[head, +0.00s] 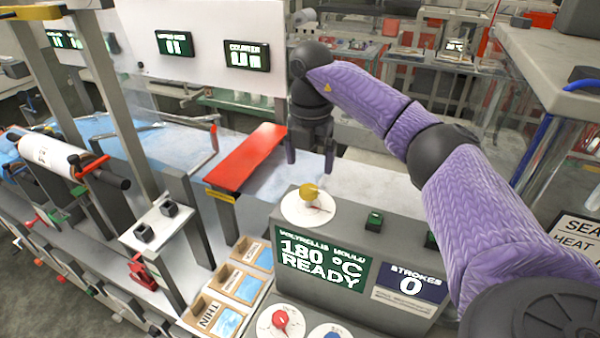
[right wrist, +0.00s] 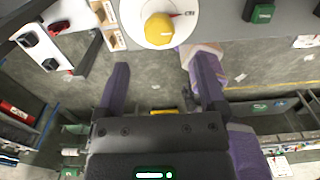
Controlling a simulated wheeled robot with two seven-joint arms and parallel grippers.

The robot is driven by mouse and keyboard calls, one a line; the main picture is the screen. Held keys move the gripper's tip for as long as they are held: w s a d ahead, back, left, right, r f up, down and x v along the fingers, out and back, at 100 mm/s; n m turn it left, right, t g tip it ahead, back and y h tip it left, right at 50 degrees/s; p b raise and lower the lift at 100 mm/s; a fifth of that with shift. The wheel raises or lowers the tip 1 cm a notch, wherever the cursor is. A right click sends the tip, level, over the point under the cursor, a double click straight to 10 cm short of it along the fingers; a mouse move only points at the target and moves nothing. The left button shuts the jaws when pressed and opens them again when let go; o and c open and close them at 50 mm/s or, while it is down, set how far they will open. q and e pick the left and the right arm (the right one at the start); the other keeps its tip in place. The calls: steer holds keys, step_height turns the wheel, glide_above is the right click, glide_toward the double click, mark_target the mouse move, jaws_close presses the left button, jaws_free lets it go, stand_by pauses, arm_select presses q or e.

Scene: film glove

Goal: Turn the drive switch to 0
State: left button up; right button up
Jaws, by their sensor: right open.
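A yellow knob (head: 309,191) sits on a round white dial (head: 293,210) on top of the grey console. In the right wrist view the yellow knob (right wrist: 159,29) is at the top, with a small red pointer toward the right on its white dial (right wrist: 127,14). A red knob (head: 280,319) and a blue knob (head: 333,334) sit on lower white dials at the console's front. I cannot read which knob is the drive switch. My right gripper (head: 311,166) is open and empty, pointing down behind and above the yellow knob, apart from it. My left gripper is not in view.
The console's green screen (head: 320,263) reads 180 °C READY, and the strokes display (head: 411,285) reads 0. A green button (head: 374,220) is right of the yellow knob. A red bar (head: 248,156) lies left of my gripper. Labelled bins (head: 209,313) stand left of the console.

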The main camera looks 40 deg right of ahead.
mark_target(309, 188)
step_height(309, 188, down, 6)
steer(key=shift+r, duration=0.2)
steer(key=shift+f, duration=0.4)
jaws_close()
